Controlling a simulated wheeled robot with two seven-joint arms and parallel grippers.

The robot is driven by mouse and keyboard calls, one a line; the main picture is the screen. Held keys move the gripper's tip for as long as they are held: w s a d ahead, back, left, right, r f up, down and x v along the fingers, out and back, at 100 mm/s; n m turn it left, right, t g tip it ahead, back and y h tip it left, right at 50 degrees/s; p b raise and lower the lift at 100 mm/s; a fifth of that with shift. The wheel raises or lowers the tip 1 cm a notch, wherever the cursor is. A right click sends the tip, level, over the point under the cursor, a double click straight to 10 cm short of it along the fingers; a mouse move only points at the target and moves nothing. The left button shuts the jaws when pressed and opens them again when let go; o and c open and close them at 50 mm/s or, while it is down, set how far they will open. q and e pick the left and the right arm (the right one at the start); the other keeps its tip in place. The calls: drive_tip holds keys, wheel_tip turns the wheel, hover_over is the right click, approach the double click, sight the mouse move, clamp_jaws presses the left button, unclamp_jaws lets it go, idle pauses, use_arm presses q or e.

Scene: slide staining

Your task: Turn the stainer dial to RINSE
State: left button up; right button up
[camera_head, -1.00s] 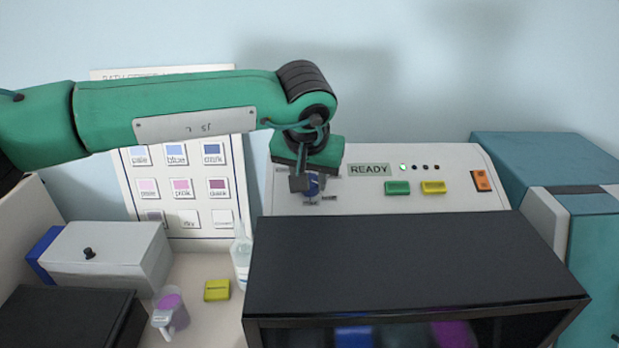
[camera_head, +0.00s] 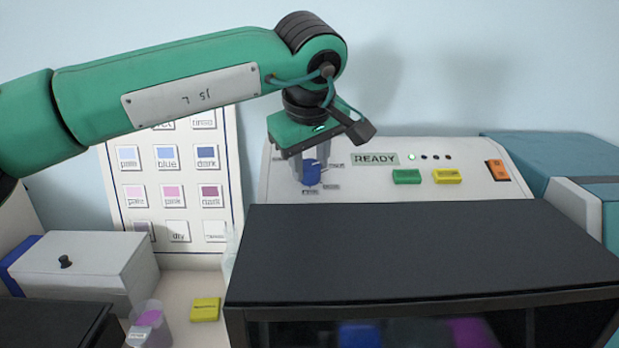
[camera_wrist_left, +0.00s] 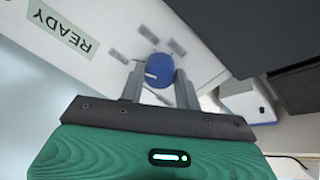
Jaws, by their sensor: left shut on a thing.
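The stainer dial (camera_head: 312,174) is a round blue knob on the white sloped panel (camera_head: 285,193), ringed by small labels too blurred to read. In the left wrist view the dial (camera_wrist_left: 159,68) shows a short white mark on its face. My left gripper (camera_head: 310,168) reaches down to the panel and is shut on the dial. In the left wrist view its two grey fingers (camera_wrist_left: 158,80) stand on either side of the knob. My right gripper is in neither view.
A READY display (camera_head: 375,159), a green button (camera_head: 407,177), a yellow button (camera_head: 447,176) and an orange switch (camera_head: 496,170) sit right of the dial. A black-topped cabinet (camera_head: 420,250) stands in front. A colour chart (camera_head: 175,140) is at left, above a yellow block (camera_head: 205,309).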

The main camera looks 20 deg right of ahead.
use_arm(q)
drive_tip(key=n+b, duration=0.3)
drive_tip(key=n, duration=0.1)
drive_tip(key=shift+f+n, duration=0.1)
drive_tip(key=shift+n, duration=0.2)
drive_tip(key=n+b, duration=0.1)
drive_tip(key=n, duration=0.2)
drive_tip(key=shift+n+b, duration=0.35)
drive_tip(key=shift+n, duration=0.05)
drive_tip(key=n+b, duration=0.1)
drive_tip(key=n, duration=0.2)
drive_tip(key=shift+y, duration=0.3)
drive_tip(key=shift+n+b, duration=0.4)
drive_tip(key=shift+n, duration=1)
drive_tip(key=o, duration=1)
drive_tip(key=shift+s+r, duration=0.1)
drive_tip(key=shift+r, duration=0.3)
drive_tip(key=shift+b+v, duration=0.45)
drive_tip(key=shift+v, duration=6.15)
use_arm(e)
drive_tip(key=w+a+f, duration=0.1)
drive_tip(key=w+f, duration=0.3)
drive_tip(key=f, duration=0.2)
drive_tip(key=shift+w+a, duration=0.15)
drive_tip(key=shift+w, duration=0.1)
